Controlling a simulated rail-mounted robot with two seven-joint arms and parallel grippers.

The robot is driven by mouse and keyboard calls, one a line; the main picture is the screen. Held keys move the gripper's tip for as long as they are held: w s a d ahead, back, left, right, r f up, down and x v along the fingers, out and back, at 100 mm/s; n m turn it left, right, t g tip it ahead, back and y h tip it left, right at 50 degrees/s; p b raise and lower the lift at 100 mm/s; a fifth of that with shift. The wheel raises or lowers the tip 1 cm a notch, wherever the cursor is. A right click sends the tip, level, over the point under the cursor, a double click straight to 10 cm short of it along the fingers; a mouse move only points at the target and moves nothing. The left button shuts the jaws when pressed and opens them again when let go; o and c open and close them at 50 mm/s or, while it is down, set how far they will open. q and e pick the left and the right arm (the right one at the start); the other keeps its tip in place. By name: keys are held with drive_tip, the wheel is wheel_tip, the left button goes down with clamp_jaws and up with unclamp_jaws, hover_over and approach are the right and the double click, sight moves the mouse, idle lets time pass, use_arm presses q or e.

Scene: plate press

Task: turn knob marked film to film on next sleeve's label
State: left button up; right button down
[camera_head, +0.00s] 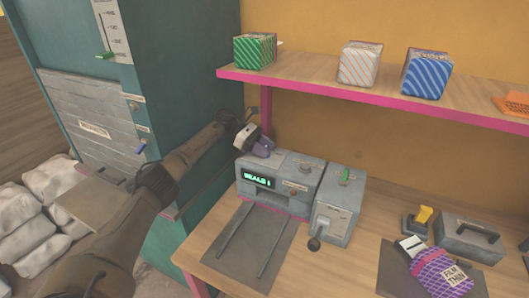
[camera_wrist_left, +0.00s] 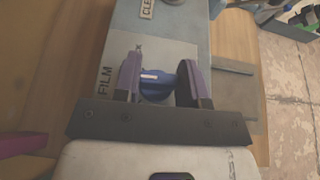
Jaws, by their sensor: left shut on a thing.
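The grey sealing machine (camera_head: 300,180) stands on the bench, its display reading "SEALS 1". My left gripper (camera_head: 262,149) is at its back left top corner. In the left wrist view, my gripper's purple fingers (camera_wrist_left: 160,82) are shut on a blue knob (camera_wrist_left: 152,86) with a white pointer line, beside the marking "FILM" (camera_wrist_left: 105,80). The other setting marks around the knob are hidden or too small to read. A purple patterned sleeve (camera_head: 429,274) lies at the bench's right front; its label (camera_head: 455,276) appears to read "FILM THIN". My right gripper is not in view.
A grey unit with a lever (camera_head: 338,208) adjoins the machine's right side. A pink-edged shelf (camera_head: 310,82) above holds green, orange-striped and blue boxes. A yellow-handled tool (camera_head: 419,221) and a grey case (camera_head: 467,240) stand on the right. A teal cabinet (camera_head: 190,85) is at left.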

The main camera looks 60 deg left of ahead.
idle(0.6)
use_arm(q)
drive_tip(key=o, duration=0.9)
